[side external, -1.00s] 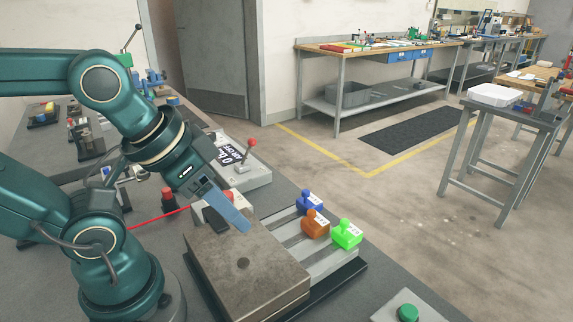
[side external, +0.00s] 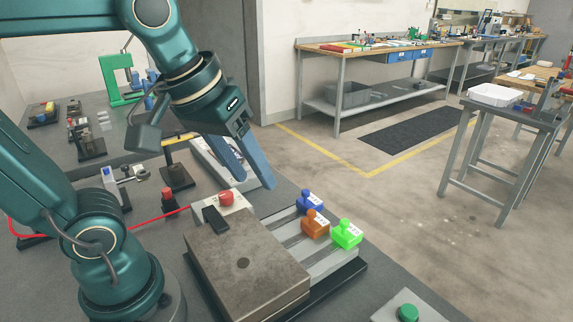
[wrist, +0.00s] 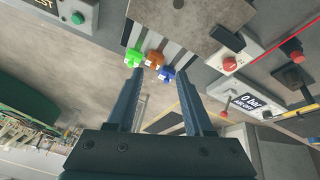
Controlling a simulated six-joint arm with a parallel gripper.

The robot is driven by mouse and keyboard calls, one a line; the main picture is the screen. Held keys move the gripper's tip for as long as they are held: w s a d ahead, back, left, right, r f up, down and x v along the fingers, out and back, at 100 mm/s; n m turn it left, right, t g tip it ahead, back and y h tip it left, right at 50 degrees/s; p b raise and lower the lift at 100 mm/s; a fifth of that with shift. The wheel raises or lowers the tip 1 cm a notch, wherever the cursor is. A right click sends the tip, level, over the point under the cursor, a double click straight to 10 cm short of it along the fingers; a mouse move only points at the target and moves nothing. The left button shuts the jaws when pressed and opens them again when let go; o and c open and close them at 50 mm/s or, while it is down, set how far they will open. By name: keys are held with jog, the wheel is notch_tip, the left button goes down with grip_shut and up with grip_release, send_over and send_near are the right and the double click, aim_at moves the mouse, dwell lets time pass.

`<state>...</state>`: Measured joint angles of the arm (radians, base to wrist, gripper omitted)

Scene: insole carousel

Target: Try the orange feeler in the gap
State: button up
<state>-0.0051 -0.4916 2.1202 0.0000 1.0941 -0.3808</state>
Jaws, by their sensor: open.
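The orange feeler (side external: 315,224) has a knob on top and a white label. It sits on the slotted grey rack (side external: 334,262) between the blue feeler (side external: 309,201) and the green feeler (side external: 346,234). The wrist view also shows the orange feeler (wrist: 154,60) in the middle of the three. My gripper (side external: 254,178) is open and empty, raised above and behind the rack, apart from the feelers. In the wrist view its fingers (wrist: 162,82) spread below the feelers. I cannot make out the gap; a grey metal block (side external: 245,262) stands beside the rack.
A box with a red button (side external: 227,198) stands behind the block, with a black piece (side external: 215,218) at the block's rear edge. A green button box (side external: 407,312) is at the front right. A red cable crosses the bench at the left. The air above the feelers is clear.

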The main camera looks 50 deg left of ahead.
jog(key=w+n+g, duration=0.2)
jog(key=w+n, duration=0.1)
jog(key=w, duration=0.5)
jog(key=n+g, duration=0.2)
jog(key=g, duration=0.1)
send_over(312, 211)
notch_tip(312, 211, down, 7)
jog(key=shift+r, duration=0.15)
jog(key=shift+f, duration=2.95)
grip_shut()
